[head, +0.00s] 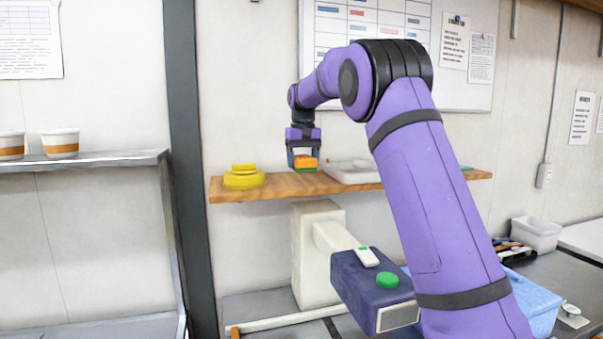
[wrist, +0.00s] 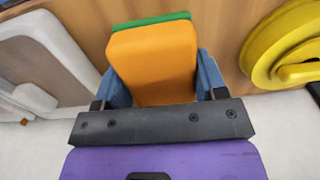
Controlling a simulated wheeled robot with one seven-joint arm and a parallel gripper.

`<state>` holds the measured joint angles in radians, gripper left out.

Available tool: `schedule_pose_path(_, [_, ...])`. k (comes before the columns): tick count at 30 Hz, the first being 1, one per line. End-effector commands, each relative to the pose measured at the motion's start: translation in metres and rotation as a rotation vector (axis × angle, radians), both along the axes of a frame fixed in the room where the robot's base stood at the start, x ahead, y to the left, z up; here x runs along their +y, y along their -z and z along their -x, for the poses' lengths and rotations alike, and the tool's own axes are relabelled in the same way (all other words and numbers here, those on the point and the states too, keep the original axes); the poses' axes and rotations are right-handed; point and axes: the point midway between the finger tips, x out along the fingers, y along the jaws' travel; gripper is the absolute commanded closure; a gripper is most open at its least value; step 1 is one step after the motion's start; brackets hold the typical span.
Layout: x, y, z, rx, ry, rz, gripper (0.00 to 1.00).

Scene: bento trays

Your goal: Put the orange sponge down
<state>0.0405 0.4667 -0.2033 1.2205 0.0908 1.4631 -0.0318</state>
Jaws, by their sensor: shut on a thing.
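The orange sponge (head: 305,161) has a green layer on one face. In the head view it is at the wooden shelf, between a yellow stacked object and a white tray. My gripper (head: 303,158) is shut on it, with blue fingers on both sides. In the wrist view the sponge (wrist: 153,62) fills the middle between the fingers of my gripper (wrist: 160,80), its green edge at the far side. The sponge is close to the shelf board (head: 285,187); I cannot tell whether it touches it.
The yellow stacked object (head: 243,180) stands left of the sponge on the shelf. The white tray (head: 352,176) lies to the right. Bare shelf shows around the sponge. Below are a dark blue device (head: 362,290) with a green button and a light blue bin (head: 540,300).

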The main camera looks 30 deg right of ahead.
Motion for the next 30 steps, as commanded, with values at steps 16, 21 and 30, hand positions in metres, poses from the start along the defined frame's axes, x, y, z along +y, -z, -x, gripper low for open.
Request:
schedule_pose_path(16, [0.0, 0.036, -0.008, 0.001, -0.001, -0.001, 0.61])
schedule_pose_path(21, [0.0, 0.036, -0.008, 0.0, -0.001, -0.001, 0.61])
schedule_pose_path(30, [0.0, 0.039, -0.008, 0.0, 0.0, 0.0, 0.09])
